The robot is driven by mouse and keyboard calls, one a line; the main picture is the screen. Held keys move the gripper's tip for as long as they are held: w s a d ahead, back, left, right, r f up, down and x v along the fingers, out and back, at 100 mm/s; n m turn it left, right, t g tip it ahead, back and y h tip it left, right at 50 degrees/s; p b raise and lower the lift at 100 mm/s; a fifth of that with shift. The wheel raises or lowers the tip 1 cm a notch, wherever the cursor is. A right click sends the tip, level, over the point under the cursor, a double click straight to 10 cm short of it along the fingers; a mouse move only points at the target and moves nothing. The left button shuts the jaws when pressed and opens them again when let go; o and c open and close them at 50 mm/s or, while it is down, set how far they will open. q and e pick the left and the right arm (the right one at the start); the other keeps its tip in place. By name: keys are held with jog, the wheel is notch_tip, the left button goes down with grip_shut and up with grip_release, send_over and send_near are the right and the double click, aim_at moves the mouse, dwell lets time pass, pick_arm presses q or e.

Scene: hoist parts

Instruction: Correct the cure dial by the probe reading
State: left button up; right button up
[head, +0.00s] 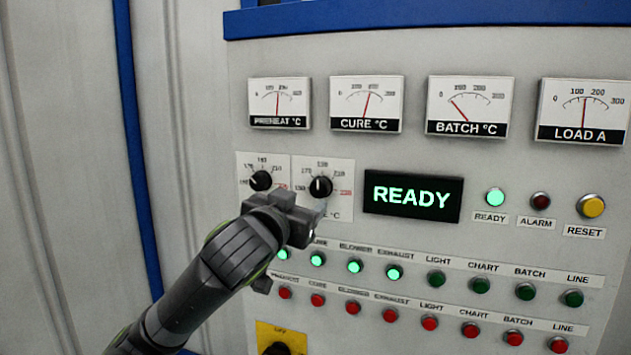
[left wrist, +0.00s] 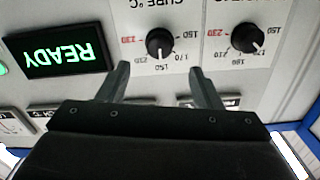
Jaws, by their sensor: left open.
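The cure dial (head: 321,187) is a black round knob on a white scale plate, under the CURE °C meter (head: 366,104). The meter's red needle stands slightly right of upright. My left gripper (head: 311,216) is in front of the panel, just below the cure dial, and partly covers its label. In the left wrist view, which is upside down, the cure dial (left wrist: 160,43) lies beyond and between the two spread fingers (left wrist: 159,70). The fingers are open, empty and apart from the knob. My right gripper is not in view.
The preheat dial (head: 261,180) is close on the left of the cure dial. A READY display (head: 412,196) is on the right. Rows of green and red buttons (head: 353,308) lie below. The BATCH °C meter (head: 468,106) reads low. A yellow reset button (head: 590,206) is far right.

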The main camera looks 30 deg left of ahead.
aim_at(318, 190)
pick_arm(q)
jog(key=p+x, duration=0.2)
jog(key=x, duration=0.6)
jog(key=shift+w, duration=0.25)
jog(key=shift+c, duration=1.1)
jog(key=c, duration=0.8)
